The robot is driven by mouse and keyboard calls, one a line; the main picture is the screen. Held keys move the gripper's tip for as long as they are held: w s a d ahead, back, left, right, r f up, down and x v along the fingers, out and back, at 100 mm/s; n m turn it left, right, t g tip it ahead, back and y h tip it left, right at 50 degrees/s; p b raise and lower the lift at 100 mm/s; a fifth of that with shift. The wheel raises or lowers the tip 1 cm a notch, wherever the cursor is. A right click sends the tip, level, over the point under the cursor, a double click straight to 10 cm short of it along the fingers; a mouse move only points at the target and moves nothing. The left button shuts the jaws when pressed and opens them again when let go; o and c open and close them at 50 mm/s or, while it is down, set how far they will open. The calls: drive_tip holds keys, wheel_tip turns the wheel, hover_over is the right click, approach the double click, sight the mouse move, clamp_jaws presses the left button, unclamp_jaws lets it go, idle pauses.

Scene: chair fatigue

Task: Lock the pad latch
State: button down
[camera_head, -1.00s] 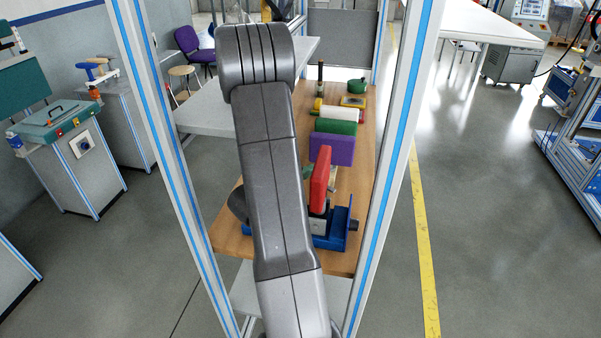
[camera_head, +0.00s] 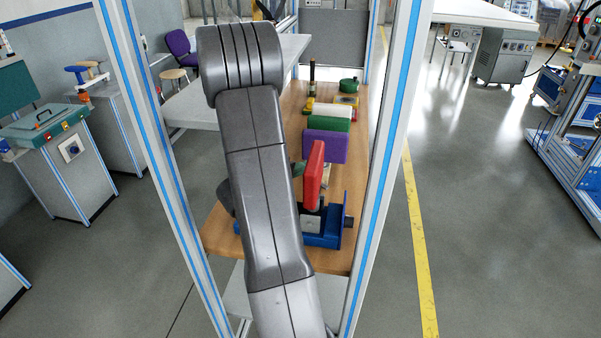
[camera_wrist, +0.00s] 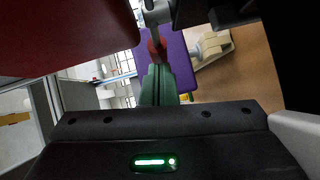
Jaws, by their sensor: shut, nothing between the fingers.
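The red pad (camera_head: 314,174) stands upright in a blue fixture (camera_head: 322,239) with a grey block (camera_head: 312,222) at its base. It also fills the upper left of the wrist view (camera_wrist: 60,35). My gripper's dark green fingers (camera_wrist: 157,70) are shut and empty, and poke out from behind my arm in the head view (camera_head: 298,168), just left of the pad. In the wrist view a red knob (camera_wrist: 155,47) on a grey rod (camera_wrist: 150,14), likely the latch handle, shows at the fingertips. I cannot tell whether they touch. My arm hides part of the fixture.
A purple block (camera_head: 326,146), a green block (camera_head: 329,124) and other parts stand farther back on the wooden board (camera_head: 278,259). Frame posts (camera_head: 384,140) with blue strips rise on both sides. A grey shelf (camera_head: 200,107) lies at the left.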

drive_tip(key=d+m+g+h+b, duration=0.1)
drive_tip(key=m+g+b, duration=0.1)
drive_tip(key=b, duration=0.1)
drive_tip(key=w+d+m+g+h+b, duration=0.1)
drive_tip(key=m+g+b, duration=0.1)
drive_tip(key=g+b, duration=0.1)
drive_tip(key=d+m+g+h+b, duration=0.1)
drive_tip(key=m+g+h+b, duration=0.1)
drive_tip(key=g+b, duration=0.1)
drive_tip(key=shift+w+d+f+m, duration=0.15)
drive_tip(key=shift+w+f+m, duration=0.05)
drive_tip(key=shift+f+m, duration=0.1)
drive_tip(key=shift+s+d+r+b, duration=0.15)
drive_tip(key=shift+d+b, duration=0.45)
drive_tip(key=shift+b, duration=0.4)
drive_tip(key=shift+s+d+r+b, duration=0.1)
drive_tip(key=shift+d+b, duration=0.5)
drive_tip(key=shift+b, duration=0.4)
